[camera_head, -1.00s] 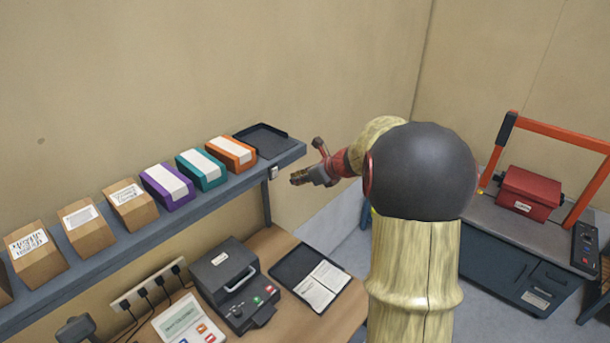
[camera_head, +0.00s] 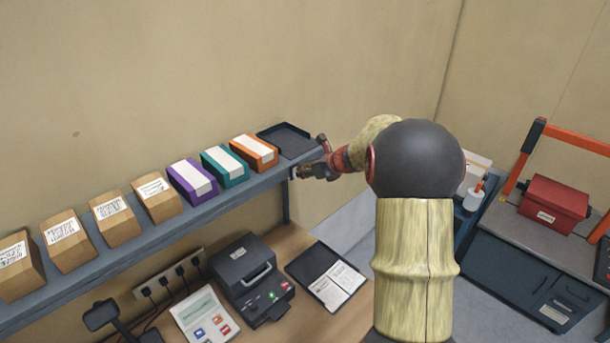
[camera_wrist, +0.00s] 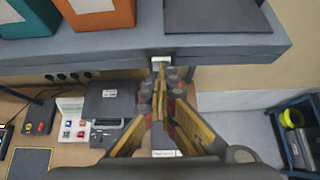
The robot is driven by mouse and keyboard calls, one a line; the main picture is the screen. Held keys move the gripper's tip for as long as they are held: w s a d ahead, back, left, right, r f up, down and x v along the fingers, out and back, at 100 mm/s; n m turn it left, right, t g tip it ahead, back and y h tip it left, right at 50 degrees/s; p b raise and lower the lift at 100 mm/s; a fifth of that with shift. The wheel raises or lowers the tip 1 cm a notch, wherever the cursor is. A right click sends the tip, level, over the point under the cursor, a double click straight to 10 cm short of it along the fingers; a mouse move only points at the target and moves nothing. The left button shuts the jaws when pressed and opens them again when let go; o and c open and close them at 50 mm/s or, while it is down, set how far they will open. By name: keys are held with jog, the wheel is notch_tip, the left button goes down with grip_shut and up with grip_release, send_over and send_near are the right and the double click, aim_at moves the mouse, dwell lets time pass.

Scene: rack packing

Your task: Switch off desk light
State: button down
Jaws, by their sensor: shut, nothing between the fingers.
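A small white switch (camera_wrist: 162,60) is fixed to the front edge of the grey shelf (camera_wrist: 90,48). It shows in the wrist view just beyond my fingertips. In the head view, my gripper (camera_head: 303,172) is at the right end of the shelf, by the front edge, and mostly hides the switch. In the wrist view, my gripper (camera_wrist: 160,76) is shut and empty, its tips meeting right in front of the switch. I cannot tell whether they touch it. No lamp can be made out clearly, and the switch's position is too small to read.
The shelf carries cardboard boxes (camera_head: 113,217), purple, teal (camera_head: 226,168) and orange boxes, and a black tray (camera_head: 287,139). Below it, the wooden desk (camera_head: 290,322) holds a dark machine (camera_head: 250,275), a clipboard (camera_head: 328,277) and a keypad panel (camera_head: 203,317). A red case (camera_head: 553,203) sits at the right.

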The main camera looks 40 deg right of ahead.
jog(key=shift+r, duration=0.2)
jog(key=shift+r+p, duration=0.6)
jog(key=shift+r, duration=0.1)
